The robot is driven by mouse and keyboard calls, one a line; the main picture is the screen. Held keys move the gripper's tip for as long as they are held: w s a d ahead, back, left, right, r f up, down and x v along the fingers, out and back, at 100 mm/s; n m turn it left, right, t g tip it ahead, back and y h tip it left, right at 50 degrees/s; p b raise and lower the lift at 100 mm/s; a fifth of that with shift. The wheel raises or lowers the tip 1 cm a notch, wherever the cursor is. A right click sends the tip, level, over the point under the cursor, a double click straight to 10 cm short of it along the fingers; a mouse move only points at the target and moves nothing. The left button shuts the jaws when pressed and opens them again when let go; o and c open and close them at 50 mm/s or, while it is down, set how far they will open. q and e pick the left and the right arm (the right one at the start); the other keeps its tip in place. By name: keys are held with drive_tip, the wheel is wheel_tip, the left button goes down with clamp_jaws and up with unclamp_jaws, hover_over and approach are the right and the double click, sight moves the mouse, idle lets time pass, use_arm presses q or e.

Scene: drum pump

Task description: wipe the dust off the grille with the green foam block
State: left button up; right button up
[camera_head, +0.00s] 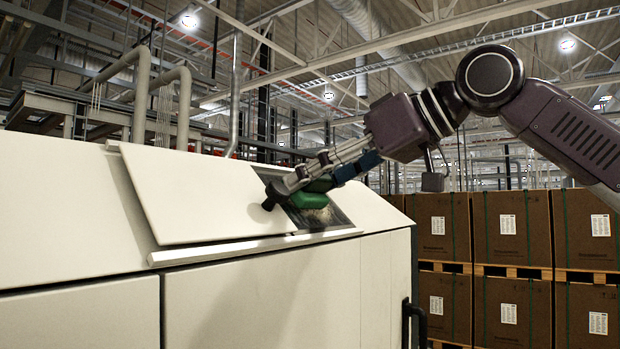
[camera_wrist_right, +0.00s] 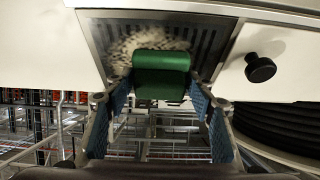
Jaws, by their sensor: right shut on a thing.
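The green foam block (camera_head: 309,200) is held by my right gripper (camera_head: 308,181) at the sloped grille (camera_head: 336,217) of the white machine. In the right wrist view the block (camera_wrist_right: 160,72) sits between the two blue-padded fingers (camera_wrist_right: 161,88). It overlaps the lower middle of the slotted grille (camera_wrist_right: 208,42). Pale dust (camera_wrist_right: 138,42) lies on the grille's left and middle part, above and left of the block. The slots to the right look dark and cleaner. I cannot tell whether the block touches the grille. My left gripper is out of view.
A white cover panel (camera_head: 195,190) lies on the slope left of the grille opening. A black knob (camera_head: 268,204) stands close to my gripper; it also shows in the wrist view (camera_wrist_right: 260,68). Stacked brown boxes (camera_head: 508,230) on pallets stand behind at right.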

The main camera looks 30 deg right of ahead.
sight(303, 196)
drive_tip(key=shift+w+d, duration=0.45)
drive_tip(key=shift+d, duration=0.7)
drive_tip(key=shift+w+d, duration=0.45)
drive_tip(key=shift+d, duration=0.75)
drive_tip(key=shift+w+d, duration=0.45)
drive_tip(key=shift+d, duration=0.7)
drive_tip(key=shift+s+a, duration=0.7)
drive_tip(key=shift+a, duration=1.05)
drive_tip(key=shift+s+a, duration=0.7)
drive_tip(key=shift+a, duration=1.1)
drive_tip(key=shift+s+a, duration=0.7)
drive_tip(key=shift+a, duration=1.05)
drive_tip(key=shift+w+d+f, duration=0.1)
drive_tip(key=shift+d, duration=0.05)
drive_tip(key=shift+s+r, duration=0.2)
drive_tip(key=shift+r, duration=0.2)
drive_tip(key=s+r, duration=0.1)
drive_tip(key=s+d+r, duration=0.1)
drive_tip(key=s+r, duration=0.1)
drive_tip(key=shift+s+r, duration=0.3)
drive_tip(key=shift+r, duration=0.1)
